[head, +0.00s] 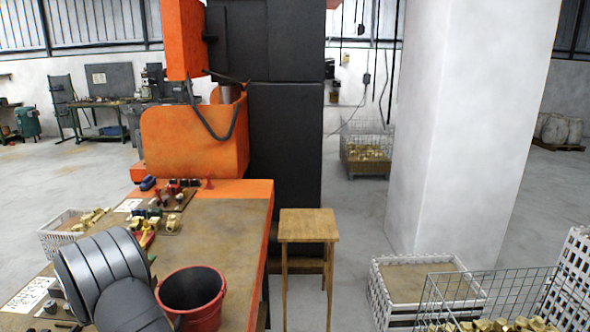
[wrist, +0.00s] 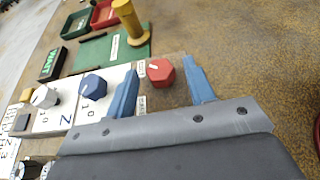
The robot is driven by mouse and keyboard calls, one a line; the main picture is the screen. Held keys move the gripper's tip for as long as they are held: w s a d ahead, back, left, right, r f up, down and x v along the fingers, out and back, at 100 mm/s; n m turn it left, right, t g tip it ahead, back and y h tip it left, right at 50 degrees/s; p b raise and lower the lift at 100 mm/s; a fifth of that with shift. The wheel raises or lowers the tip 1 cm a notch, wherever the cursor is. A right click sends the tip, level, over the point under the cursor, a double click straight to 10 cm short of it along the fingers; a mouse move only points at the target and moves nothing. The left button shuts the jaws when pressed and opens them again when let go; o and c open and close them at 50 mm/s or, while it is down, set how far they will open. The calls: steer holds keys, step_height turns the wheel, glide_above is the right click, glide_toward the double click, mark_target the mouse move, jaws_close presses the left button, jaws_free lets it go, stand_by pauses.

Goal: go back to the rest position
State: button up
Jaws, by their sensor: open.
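My gripper (wrist: 161,88) shows in the wrist view with two blue fingers spread apart. A red hexagonal knob (wrist: 160,72) sits between and just beyond the fingertips; I cannot tell how far below them it is. No finger is seen closed on it. A blue knob (wrist: 93,86) and a white knob (wrist: 44,97) are to the left of the fingers on white marked plates. In the head view my grey arm covers the lower left of the bench, and the gripper itself is hidden there.
The bench (head: 226,219) carries a dark red bucket (head: 192,296) beside my arm and small parts at its far end. An orange machine (head: 195,138) stands behind. A wooden stool (head: 307,226) is right of the bench. A yellow post (wrist: 128,20) stands on a green plate.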

steer(key=shift+d+n+y, duration=0.2)
steer(key=shift+n+y, duration=0.6)
steer(key=shift+y, duration=0.2)
steer(key=shift+s+r, duration=0.1)
steer(key=shift+s, duration=0.05)
steer(key=v, duration=0.6)
steer(key=shift+s, duration=0.2)
steer(key=shift+r, duration=0.15)
